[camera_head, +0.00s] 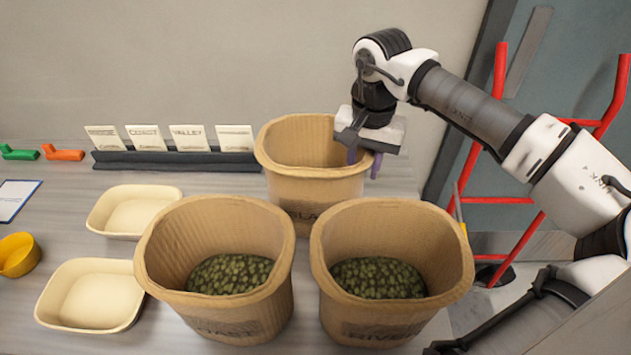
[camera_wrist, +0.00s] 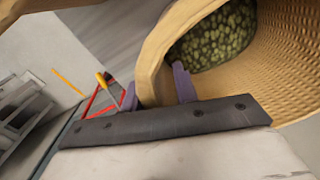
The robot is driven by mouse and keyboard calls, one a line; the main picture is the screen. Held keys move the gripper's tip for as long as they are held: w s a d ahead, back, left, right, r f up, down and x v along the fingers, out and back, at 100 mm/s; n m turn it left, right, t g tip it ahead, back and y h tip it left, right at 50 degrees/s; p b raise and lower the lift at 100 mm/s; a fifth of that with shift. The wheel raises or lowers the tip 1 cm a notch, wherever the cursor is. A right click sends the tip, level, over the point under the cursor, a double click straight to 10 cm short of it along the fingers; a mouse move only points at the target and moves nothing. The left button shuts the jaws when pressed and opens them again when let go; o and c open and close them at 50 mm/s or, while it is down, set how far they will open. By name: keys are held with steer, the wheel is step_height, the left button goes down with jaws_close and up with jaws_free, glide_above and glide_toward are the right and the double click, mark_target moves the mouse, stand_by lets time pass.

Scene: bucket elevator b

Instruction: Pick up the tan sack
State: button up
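Three tan bucket-shaped sacks stand on the counter: a back one (camera_head: 310,186), a front left one (camera_head: 262,312) and a front right one (camera_head: 400,310). My gripper (camera_head: 364,160) is at the right rim of the back sack. Its purple fingers are spread, one on the inner side of the rim and one outside. In the wrist view the sack's rim (camera_wrist: 152,62) passes between the fingertips (camera_wrist: 156,90), with some gap visible. Green beans (camera_wrist: 215,38) lie inside that sack. Whether a finger touches the rim I cannot tell.
Green beans (camera_head: 230,274) also fill the bottom of the front sacks. Two cream trays (camera_head: 92,318) and a yellow bowl (camera_head: 18,254) are at left. A dark card rack (camera_head: 180,162) stands behind. A red hand-truck frame (camera_head: 500,200) is at right.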

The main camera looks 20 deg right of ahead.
steer(key=c, duration=0.6)
jaws_close()
steer(key=shift+r, duration=0.1)
stand_by(0.7)
